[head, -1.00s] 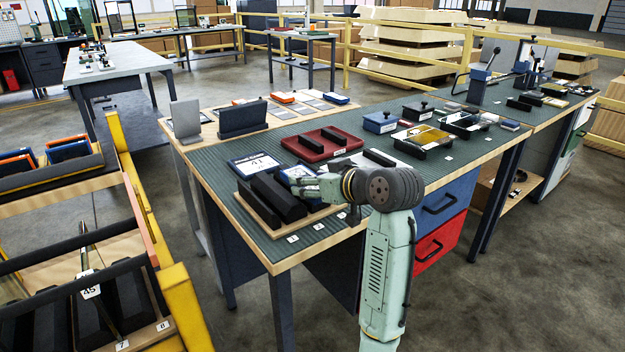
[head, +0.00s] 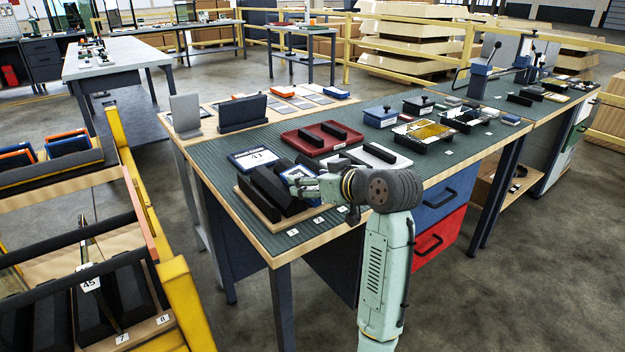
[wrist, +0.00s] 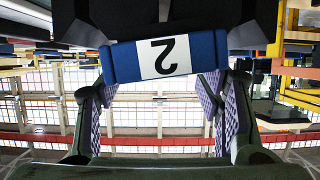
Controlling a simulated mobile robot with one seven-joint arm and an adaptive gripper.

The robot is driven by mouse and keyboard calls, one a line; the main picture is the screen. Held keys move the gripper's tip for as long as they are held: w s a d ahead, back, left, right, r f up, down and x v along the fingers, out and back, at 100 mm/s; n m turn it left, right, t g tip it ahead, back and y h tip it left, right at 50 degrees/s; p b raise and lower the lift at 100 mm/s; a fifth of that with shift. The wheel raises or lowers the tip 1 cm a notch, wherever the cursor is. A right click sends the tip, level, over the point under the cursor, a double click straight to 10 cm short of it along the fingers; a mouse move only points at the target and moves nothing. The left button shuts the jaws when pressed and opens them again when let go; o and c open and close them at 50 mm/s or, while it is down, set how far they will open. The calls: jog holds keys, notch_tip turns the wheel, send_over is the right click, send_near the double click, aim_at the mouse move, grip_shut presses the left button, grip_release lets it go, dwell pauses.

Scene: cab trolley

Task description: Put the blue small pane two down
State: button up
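The blue small pane two (wrist: 165,57), with an upside-down "2" on a white label, is just beyond my fingertips in the wrist view. In the head view its blue-rimmed face (head: 297,172) leans at the right side of a wooden rest (head: 258,204) with black foam blocks. My gripper (wrist: 160,105) is open, its purple-padded fingers wide apart with clear space between them. In the head view my gripper (head: 306,186) comes in from the right, low at the pane, partly hiding it. The contact under the pane is hidden.
A framed pane marked 41 (head: 253,160) lies behind the rest. A red tray (head: 322,137) and a white tray (head: 378,157) with black bars stand behind and right. A yellow-railed trolley (head: 170,275) with slotted foam, holding pane 45 (head: 88,279), is at the left.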

jog(key=shift+o, duration=0.8)
jog(key=shift+r, duration=0.1)
jog(key=shift+r, duration=0.3)
jog(key=v, duration=1.2)
jog(key=shift+r+b, duration=0.15)
jog(key=shift+b, duration=0.3)
